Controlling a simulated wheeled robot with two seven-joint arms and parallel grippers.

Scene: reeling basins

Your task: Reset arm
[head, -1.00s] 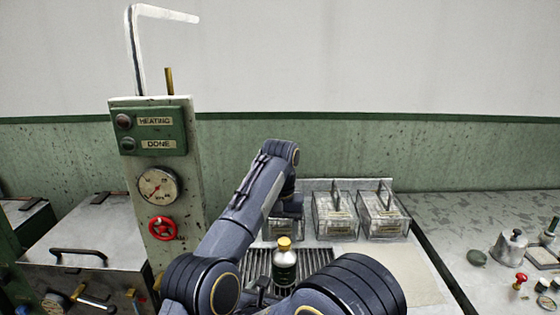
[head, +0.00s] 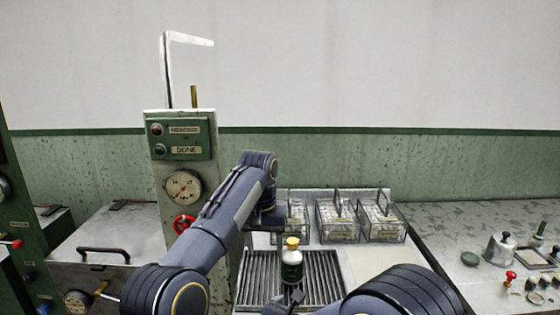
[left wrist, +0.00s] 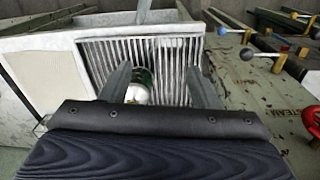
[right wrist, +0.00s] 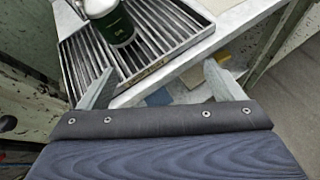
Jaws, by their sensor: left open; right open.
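My left arm reaches in from the left in the head view, bent downward above the drain rack. My left gripper shows in the left wrist view (left wrist: 160,82) with its fingers apart and nothing held between them. A dark green bottle (head: 291,266) with a yellow cap stands upright on the slatted rack (head: 322,272). It shows beyond the left fingers in the left wrist view (left wrist: 145,76). My right gripper (right wrist: 160,84) is open and empty, with the bottle (right wrist: 117,27) beyond it at the top of the right wrist view.
A machine column (head: 179,120) with a gauge and red valve wheel rises at left, beside a metal basin (head: 110,232). The right counter (head: 455,217) holds a metal pot (head: 499,248) and small parts.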

